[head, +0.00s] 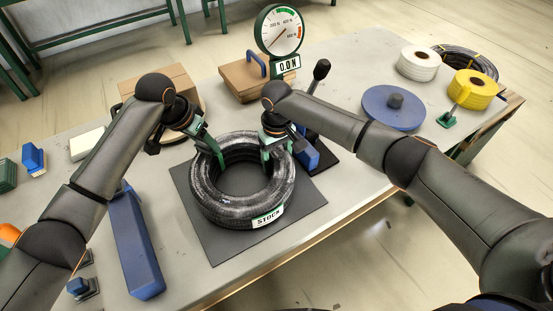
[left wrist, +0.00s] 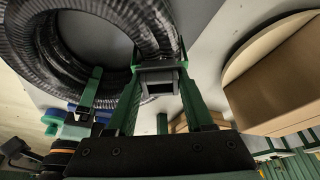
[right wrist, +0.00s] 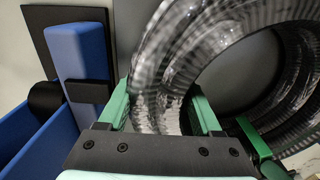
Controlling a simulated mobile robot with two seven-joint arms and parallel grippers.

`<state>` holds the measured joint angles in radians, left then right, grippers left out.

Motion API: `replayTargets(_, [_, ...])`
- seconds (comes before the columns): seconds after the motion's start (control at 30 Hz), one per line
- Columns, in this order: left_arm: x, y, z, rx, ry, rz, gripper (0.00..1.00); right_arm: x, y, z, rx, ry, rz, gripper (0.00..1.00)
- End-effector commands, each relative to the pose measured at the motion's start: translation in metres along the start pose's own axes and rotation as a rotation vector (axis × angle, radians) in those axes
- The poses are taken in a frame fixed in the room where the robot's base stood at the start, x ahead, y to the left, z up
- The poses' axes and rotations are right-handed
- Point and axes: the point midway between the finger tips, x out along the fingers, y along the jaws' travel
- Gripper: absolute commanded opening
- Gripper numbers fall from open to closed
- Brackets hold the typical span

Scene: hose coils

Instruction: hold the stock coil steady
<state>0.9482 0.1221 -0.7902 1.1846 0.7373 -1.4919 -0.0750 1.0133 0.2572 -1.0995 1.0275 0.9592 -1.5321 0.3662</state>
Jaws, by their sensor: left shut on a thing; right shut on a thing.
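The stock coil (head: 222,205) is a black and grey ribbed hose ring with a white label reading STOCK. It lies flat on a dark square mat (head: 220,249) on the table. My left gripper (head: 220,160) is shut on the coil's far left side; the coil also shows between its fingers in the left wrist view (left wrist: 158,28). My right gripper (head: 268,158) is shut on the coil's far right side, and the hose runs between its green fingers in the right wrist view (right wrist: 165,80). The fingertips are partly hidden by the hose.
A round gauge (head: 281,32) with a 0.0 N display stands behind the coil. A blue bar (head: 135,245) lies left of the mat. A blue disc (head: 393,107), a white roll (head: 418,63) and a yellow roll (head: 472,89) are at the right. Cardboard boxes (head: 245,80) stand behind.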

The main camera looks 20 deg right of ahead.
Motion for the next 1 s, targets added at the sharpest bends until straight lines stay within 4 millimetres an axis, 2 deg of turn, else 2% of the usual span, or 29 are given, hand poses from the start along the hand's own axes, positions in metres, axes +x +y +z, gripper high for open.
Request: replayTargets(1.0, [-0.048, -0.001, -0.018, -0.001, 0.003, -0.003, 0.0, 0.0, 0.003, 0.001, -0.005, -0.001, 0.006, 0.0])
